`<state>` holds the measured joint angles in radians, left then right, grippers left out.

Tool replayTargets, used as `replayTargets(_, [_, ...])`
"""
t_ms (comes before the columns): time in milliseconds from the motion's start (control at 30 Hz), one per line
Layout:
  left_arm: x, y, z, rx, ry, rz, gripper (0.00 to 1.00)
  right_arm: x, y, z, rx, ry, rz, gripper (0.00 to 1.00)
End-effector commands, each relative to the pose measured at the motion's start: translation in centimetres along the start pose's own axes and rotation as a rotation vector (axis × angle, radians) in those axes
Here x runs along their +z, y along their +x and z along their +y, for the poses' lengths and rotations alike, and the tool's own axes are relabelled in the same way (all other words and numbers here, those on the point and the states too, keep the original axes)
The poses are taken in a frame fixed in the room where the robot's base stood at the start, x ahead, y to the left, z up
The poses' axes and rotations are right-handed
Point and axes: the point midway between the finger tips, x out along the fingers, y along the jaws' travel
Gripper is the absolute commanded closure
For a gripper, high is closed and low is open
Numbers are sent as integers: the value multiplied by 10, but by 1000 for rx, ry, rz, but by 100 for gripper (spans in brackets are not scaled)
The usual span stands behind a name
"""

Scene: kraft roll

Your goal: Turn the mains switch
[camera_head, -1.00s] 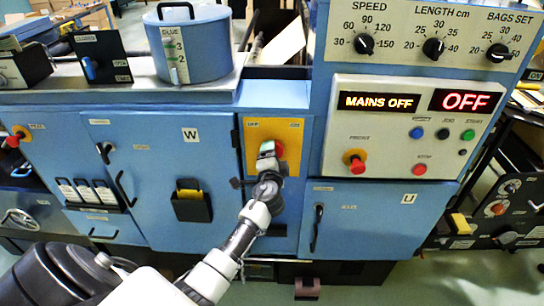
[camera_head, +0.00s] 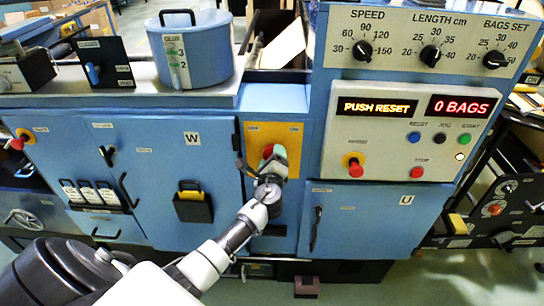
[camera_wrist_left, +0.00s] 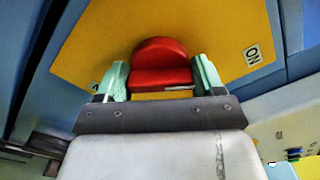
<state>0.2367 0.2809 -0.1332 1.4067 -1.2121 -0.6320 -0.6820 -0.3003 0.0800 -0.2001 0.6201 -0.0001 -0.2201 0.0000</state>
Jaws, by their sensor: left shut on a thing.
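The mains switch is a red knob (camera_wrist_left: 162,62) on a yellow plate (camera_wrist_left: 220,30) on the blue machine front. In the left wrist view an "ON" label shows on the plate, right of the knob. My left gripper (camera_wrist_left: 162,80) is shut on the red knob, one green finger on each side. In the head view the plate (camera_head: 292,138) shows at the centre, with the gripper (camera_head: 272,160) in front of it, hiding most of the knob. The displays read "PUSH RESET" (camera_head: 377,107) and "0 BAGS" (camera_head: 461,106). My right gripper is not in view.
The control panel (camera_head: 395,175) right of the switch carries a red emergency knob (camera_head: 355,167) and blue, black, green and red buttons. Door W (camera_head: 160,215) is left, door U (camera_head: 375,225) right. A blue glue pot (camera_head: 192,55) stands above.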

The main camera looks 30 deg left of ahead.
Motion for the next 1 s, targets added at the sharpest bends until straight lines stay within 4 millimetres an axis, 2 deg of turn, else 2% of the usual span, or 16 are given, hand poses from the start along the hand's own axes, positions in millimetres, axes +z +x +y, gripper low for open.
replayTargets(400, [-1,-1,1,2,171,3,56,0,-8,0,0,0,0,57])
replayTargets(933, [-2,-1,1,2,193,3,55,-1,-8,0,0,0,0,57])
replayTargets(967, [-1,-1,1,2,194,3,27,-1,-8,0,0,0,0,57])
replayTargets(1000, [-1,-1,1,2,193,3,21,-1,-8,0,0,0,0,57])
